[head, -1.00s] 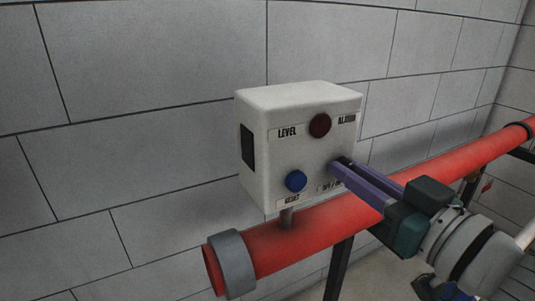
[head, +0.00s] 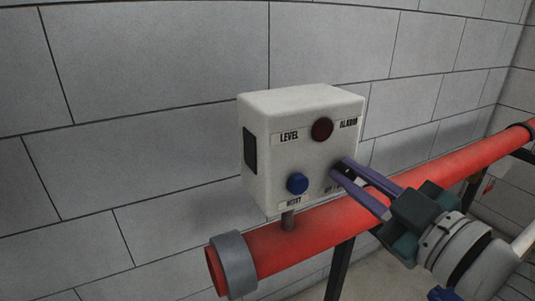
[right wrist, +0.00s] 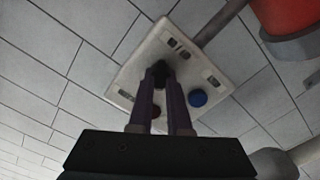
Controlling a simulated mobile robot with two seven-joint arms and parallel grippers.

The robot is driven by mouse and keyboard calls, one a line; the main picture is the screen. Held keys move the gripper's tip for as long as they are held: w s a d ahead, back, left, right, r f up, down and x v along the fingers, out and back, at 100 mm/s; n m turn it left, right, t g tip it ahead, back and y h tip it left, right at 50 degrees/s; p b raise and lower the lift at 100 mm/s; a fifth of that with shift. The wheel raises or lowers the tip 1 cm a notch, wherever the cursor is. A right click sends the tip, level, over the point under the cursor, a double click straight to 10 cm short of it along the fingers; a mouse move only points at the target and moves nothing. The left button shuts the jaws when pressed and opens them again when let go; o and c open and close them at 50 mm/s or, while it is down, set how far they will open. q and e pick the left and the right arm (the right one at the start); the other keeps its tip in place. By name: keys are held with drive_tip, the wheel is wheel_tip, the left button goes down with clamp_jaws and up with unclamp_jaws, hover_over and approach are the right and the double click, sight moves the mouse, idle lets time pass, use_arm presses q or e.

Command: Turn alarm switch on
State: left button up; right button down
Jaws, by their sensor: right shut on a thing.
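The white alarm box (head: 292,155) stands on a short post above the red pipe, labelled LEVEL and ALARM. A dark red lamp (head: 321,129) is at its upper front and a blue button (head: 297,184) at its lower left. My right gripper (head: 340,170) is at the lower right of the front face, its purple fingers shut on the black switch knob (right wrist: 159,68), which shows between the fingertips in the right wrist view. The fingers mostly hide the switch and its label in the head view. My left gripper is not in view.
The red pipe (head: 330,213) runs below the box, with a grey collar (head: 233,263) at its near end and a dark support leg (head: 339,270) under it. A grey block wall (head: 150,110) stands close behind the box.

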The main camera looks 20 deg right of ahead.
drive_tip(key=n, duration=0.4)
drive_tip(key=shift+n, duration=0.4)
idle(0.4)
drive_tip(key=c, duration=0.9)
unclamp_jaws()
drive_tip(key=shift+s+d+b, duration=0.2)
drive_tip(key=shift+s+b, duration=0.15)
drive_tip(key=shift+s, duration=2.15)
drive_tip(key=shift+s+d+b, duration=0.15)
drive_tip(key=shift+s+b, duration=0.2)
drive_tip(key=shift+s, duration=2.1)
